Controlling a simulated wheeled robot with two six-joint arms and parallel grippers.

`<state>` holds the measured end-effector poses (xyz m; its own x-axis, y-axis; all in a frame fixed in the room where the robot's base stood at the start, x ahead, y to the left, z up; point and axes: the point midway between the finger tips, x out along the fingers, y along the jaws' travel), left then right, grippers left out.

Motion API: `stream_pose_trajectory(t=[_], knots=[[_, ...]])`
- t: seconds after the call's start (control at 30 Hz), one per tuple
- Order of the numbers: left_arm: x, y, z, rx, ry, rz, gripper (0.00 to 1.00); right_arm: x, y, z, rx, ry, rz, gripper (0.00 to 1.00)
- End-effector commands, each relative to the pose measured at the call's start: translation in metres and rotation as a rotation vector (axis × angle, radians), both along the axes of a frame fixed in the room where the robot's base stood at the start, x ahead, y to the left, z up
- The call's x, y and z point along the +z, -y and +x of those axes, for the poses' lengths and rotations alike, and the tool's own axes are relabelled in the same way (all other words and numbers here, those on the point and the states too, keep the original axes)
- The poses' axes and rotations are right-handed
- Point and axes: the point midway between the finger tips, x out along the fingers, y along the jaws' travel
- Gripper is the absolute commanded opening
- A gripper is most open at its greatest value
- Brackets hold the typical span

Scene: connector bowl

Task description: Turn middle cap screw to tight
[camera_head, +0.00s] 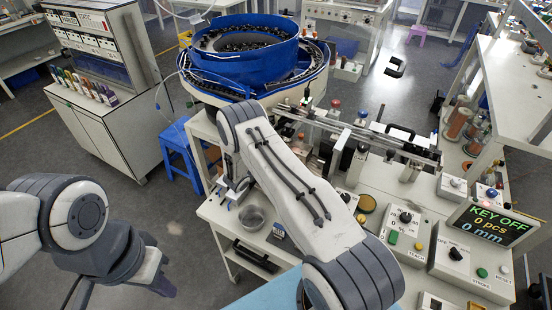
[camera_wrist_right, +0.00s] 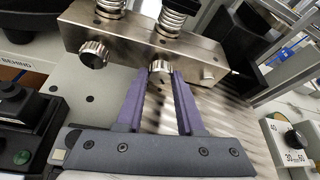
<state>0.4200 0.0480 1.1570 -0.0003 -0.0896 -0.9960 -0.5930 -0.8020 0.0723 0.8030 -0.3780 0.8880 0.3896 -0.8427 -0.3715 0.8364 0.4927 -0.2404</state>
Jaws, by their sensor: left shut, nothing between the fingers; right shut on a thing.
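A metal block (camera_wrist_right: 140,38) in the right wrist view carries knurled cap screws along its front face. The left cap screw (camera_wrist_right: 93,55) stands clear of my fingers. The middle cap screw (camera_wrist_right: 160,70) sits between the tips of my right gripper (camera_wrist_right: 161,77), which is shut on it. Another small screw end (camera_wrist_right: 209,74) shows at the block's right. How tight the middle screw is cannot be told. In the head view my right arm hides most of this spot. My left gripper (camera_head: 163,286) hangs at the lower left, shut and empty, away from the block.
A blue bowl feeder (camera_head: 245,55) stands behind the bench. A small metal bowl (camera_head: 252,218) sits on the bench, left of my right arm. Control boxes with knobs (camera_head: 405,217) and a display reading KEY OFF (camera_head: 492,225) are at the right. Springs (camera_wrist_right: 173,17) rise above the block.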

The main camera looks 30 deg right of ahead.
Motion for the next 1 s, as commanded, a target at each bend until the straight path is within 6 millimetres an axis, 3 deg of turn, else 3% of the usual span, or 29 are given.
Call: stream_pose_trajectory(t=[0.43,1.0], knots=[[-0.020,0.000,0.000,-0.001,0.000,0.000,0.00,-0.003,0.001,-0.001,-0.001,0.153,0.089,0.00],[-0.087,0.000,0.000,-0.002,0.000,0.000,0.00,-0.006,0.002,-0.004,-0.001,0.523,0.307,0.00]])
